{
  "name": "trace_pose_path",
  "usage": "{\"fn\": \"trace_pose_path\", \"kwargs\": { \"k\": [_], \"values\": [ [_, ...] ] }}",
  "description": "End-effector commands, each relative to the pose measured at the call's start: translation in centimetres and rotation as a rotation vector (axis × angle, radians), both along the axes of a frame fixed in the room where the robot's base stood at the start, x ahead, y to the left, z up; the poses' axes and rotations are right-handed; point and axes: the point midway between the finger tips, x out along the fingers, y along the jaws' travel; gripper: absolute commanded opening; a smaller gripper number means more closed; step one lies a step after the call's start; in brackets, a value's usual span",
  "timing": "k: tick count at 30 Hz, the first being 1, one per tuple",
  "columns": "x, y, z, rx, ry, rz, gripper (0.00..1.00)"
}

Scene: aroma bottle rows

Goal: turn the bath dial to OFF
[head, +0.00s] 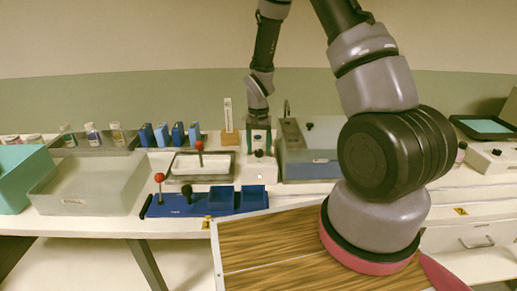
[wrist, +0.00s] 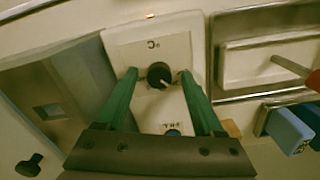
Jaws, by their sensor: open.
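The dial (wrist: 158,76) is a small black round knob with a pale pointer line, on a pale control box (wrist: 150,38) marked with an upside-down °C. The pointer slants toward the lower right in the wrist view. My gripper (wrist: 158,73) is open, its two green fingers on either side of the dial; I cannot tell whether either touches it. In the head view my gripper (head: 259,141) points down over the pale control box (head: 262,168), beside the grey bath (head: 312,168). The dial is hidden there, and no OFF mark is readable.
A wooden-patterned board (head: 265,245) is in front.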

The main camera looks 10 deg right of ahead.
Motion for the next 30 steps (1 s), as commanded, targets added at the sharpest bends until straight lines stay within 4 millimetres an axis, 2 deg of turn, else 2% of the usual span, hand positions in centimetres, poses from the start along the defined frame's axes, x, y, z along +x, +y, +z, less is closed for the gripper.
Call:
{"fn": "trace_pose_path", "kwargs": {
  "k": [9,10,14,15,23,30],
  "values": [
    [0.04,0.00,-0.35,0.000,-0.001,0.000,0.69],
    [0.04,0.00,-0.35,0.000,-0.001,0.000,0.65],
    [0.04,-0.01,-0.34,0.000,-0.001,0.000,0.16],
    [0.04,-0.01,-0.34,0.000,-0.001,0.000,0.00],
    [0.03,-0.01,-0.33,0.000,-0.001,0.014,0.00],
    [0.03,-0.04,-0.32,0.001,-0.001,0.115,0.00]
  ]
}}
